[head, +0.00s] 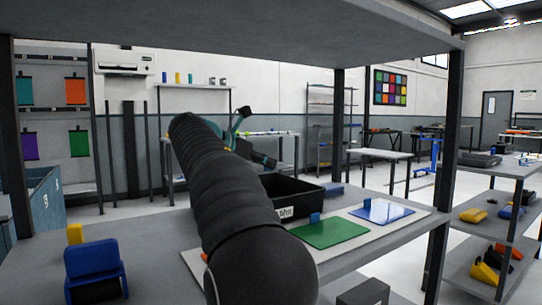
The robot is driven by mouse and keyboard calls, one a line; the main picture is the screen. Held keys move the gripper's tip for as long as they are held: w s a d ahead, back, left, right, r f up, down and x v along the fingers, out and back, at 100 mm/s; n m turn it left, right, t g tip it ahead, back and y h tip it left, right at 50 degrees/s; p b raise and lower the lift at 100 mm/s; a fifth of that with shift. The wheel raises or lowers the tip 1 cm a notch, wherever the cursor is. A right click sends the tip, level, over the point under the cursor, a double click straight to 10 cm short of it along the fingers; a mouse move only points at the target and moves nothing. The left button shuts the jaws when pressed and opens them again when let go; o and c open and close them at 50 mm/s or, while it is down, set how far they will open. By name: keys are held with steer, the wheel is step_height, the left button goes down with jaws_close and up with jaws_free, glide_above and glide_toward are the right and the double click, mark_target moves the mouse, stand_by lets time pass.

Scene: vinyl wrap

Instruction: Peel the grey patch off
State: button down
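No grey patch can be made out; my black-sleeved arm crosses the middle of the head view and hides part of the pale board (416,222) on the bench. On the board's visible right part lie a green patch (330,234) and a blue patch (382,211), each with a small blue tab standing at its edge. A sliver of orange (194,263) shows at the board's left end. Teal and dark parts at the far end of my arm, around my gripper (266,160), show above the bench. Its fingers are too small and dark to read.
A black open bin (291,190) with a white label stands behind the board, beside a small blue item (333,189). A blue object (93,262) and a yellow block (75,234) stand at the left. A shelf (250,28) hangs overhead, with dark posts (338,125) at the corners.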

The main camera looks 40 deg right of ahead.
steer(key=shift+d+f, duration=0.1)
steer(key=shift+f, duration=1.9)
steer(key=c, duration=1.2)
jaws_free()
steer(key=shift+c, duration=0.2)
steer(key=v, duration=1.2)
